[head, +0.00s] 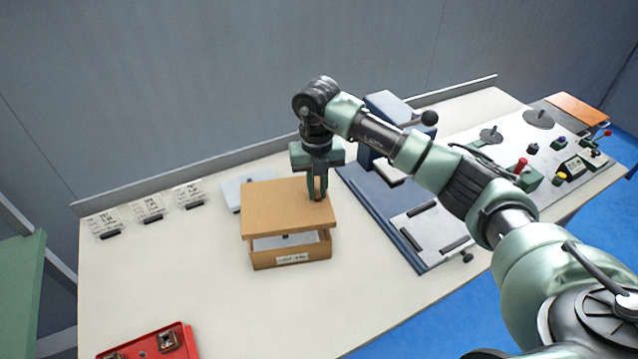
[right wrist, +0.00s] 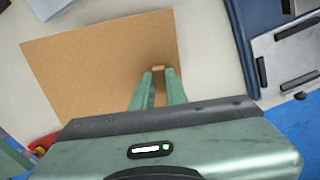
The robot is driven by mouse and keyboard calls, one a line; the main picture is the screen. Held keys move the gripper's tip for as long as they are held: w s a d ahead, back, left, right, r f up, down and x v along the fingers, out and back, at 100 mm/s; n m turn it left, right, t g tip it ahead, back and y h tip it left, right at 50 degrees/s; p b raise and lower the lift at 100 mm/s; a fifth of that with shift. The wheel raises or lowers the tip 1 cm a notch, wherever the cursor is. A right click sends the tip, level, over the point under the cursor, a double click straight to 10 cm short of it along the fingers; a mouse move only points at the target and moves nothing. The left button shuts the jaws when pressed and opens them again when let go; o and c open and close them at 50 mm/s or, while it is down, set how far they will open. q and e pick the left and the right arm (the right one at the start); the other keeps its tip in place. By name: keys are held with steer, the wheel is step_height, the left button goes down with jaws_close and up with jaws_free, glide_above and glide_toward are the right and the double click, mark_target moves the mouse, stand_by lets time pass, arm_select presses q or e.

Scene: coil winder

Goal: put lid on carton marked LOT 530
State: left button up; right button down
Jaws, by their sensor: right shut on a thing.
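The brown carton (head: 270,262) stands on the pale workbench with a white label (head: 292,258) on its front wall; the print is too small to read surely. The tan lid (head: 285,203) is above the carton, with a gap showing at the front between lid and walls. My right gripper (head: 318,196) is at the lid's right side, shut on a small tab of it. In the right wrist view the lid (right wrist: 95,70) spreads out beyond the fingers, and the gripper (right wrist: 158,76) is closed around the tab. The lid hides most of the carton's inside. My left gripper is not in view.
A grey-white flat item (head: 235,190) lies behind the carton. Several labelled cards (head: 150,208) lie at the back left. A red tray (head: 165,345) with parts sits at the front left. A blue machine (head: 385,220) stands close on the right. The bench left of the carton is clear.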

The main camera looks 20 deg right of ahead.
mark_target(317, 203)
steer(key=shift+a+f+b, duration=0.1)
steer(key=shift+f+b, duration=0.3)
steer(key=shift+f, duration=0.4)
steer(key=shift+f+b, duration=1.2)
steer(key=shift+f, duration=0.6)
steer(key=shift+f+b, duration=0.75)
steer(key=shift+f, duration=0.15)
stand_by(0.5)
steer(key=c, duration=0.9)
jaws_free()
steer(key=shift+o, duration=0.2)
steer(key=shift+r, duration=0.1)
